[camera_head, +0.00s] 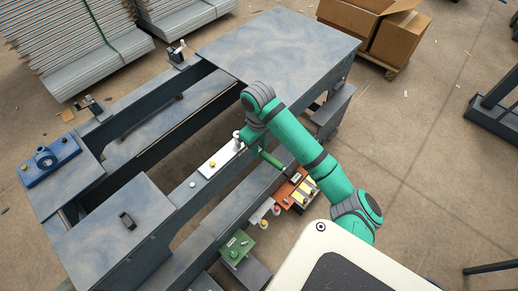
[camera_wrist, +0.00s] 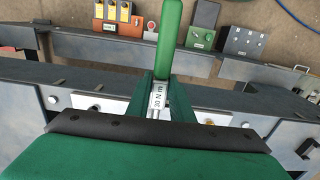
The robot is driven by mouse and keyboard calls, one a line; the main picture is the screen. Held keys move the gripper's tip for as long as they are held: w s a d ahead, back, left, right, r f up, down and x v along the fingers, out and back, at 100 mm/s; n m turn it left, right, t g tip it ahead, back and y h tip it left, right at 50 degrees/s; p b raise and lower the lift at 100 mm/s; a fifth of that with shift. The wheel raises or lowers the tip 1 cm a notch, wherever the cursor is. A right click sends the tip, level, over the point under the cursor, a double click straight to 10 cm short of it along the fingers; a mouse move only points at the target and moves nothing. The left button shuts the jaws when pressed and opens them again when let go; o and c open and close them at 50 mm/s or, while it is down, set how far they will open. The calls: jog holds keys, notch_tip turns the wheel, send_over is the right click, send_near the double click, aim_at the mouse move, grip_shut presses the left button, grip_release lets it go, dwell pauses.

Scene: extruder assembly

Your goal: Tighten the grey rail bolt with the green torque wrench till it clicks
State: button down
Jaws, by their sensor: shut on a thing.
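My gripper (camera_wrist: 163,90) is shut on the green torque wrench (camera_wrist: 170,35). The wrench's green handle rises between the fingers, and a pale section marked "30 N m" shows between them. In the head view the handle (camera_head: 270,158) sticks out beside my gripper, above the rail. The wrench's working end is hidden, so I cannot tell whether it sits on a bolt. A white plate (camera_head: 216,160) lies on the rail below, with a yellow bolt (camera_head: 212,164) on it. Grey bolt heads show on the rail at the left (camera_wrist: 52,100) and right (camera_wrist: 245,125) in the wrist view.
An orange box (camera_head: 291,186) with yellow parts and a green box (camera_head: 236,247) stand along the near side. A blue fixture (camera_head: 47,160) sits at the left end. A black handle (camera_head: 127,220) stands on the near block. The far tabletop (camera_head: 280,42) is clear.

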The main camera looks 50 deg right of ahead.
jog(key=shift+w, duration=0.15)
dwell(0.4)
jog(key=shift+w+a+f, duration=0.1)
jog(key=shift+w+f, duration=0.05)
jog(key=shift+f, duration=0.2)
jog(key=shift+s+r, duration=0.15)
jog(key=shift+s, duration=0.1)
jog(key=shift+r, duration=0.1)
jog(key=shift+r, duration=0.15)
jog(key=shift+w, duration=0.1)
dwell(1.1)
jog(key=shift+s+d, duration=0.2)
jog(key=shift+s, duration=0.05)
